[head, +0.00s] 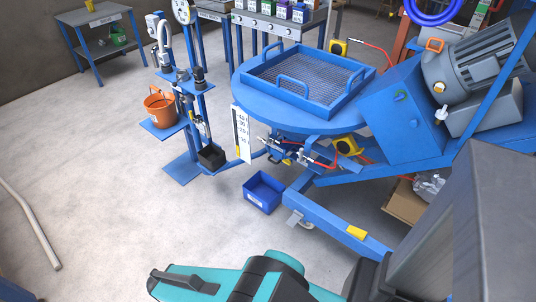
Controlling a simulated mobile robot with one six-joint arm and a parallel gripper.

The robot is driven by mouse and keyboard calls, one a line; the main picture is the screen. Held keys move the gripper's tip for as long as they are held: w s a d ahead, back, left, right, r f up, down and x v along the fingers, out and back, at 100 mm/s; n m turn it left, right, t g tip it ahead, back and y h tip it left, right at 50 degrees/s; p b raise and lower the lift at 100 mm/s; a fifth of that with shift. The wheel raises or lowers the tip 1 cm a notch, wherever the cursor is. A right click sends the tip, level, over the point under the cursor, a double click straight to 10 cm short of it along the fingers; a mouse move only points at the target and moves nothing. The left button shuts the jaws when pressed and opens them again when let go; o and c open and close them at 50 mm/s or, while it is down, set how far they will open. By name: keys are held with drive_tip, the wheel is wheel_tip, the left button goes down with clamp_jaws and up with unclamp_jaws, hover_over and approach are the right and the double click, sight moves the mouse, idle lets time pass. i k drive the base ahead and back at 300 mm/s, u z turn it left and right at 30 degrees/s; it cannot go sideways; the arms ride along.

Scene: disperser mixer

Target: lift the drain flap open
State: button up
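The blue mixer (245,92) stands in the upper middle of the head view, a wide round drum top with a blue-framed mesh grate (305,80) on it. Small metal fittings and red hoses (318,160) sit under its front rim. I cannot make out the drain flap clearly among them, nor whether it is open or shut. A blue open bin (263,191) stands on the floor below the front rim and looks empty. My gripper is not in view.
A blue stand at left holds an orange bucket (160,109) and a small black open box (212,156). A motor (485,62) sits at right, and blue frame legs (340,225) reach along the floor. Floor left of the bin is clear; a pale pipe (32,225) is far left.

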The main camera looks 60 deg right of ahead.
sight(276, 155)
drive_tip(key=u, duration=0.9)
drive_tip(key=k, duration=0.15)
drive_tip(key=z, duration=2.9)
drive_tip(key=i, duration=0.55)
drive_tip(key=z, duration=0.2)
drive_tip(key=k, duration=0.55)
drive_tip(key=u, duration=0.1)
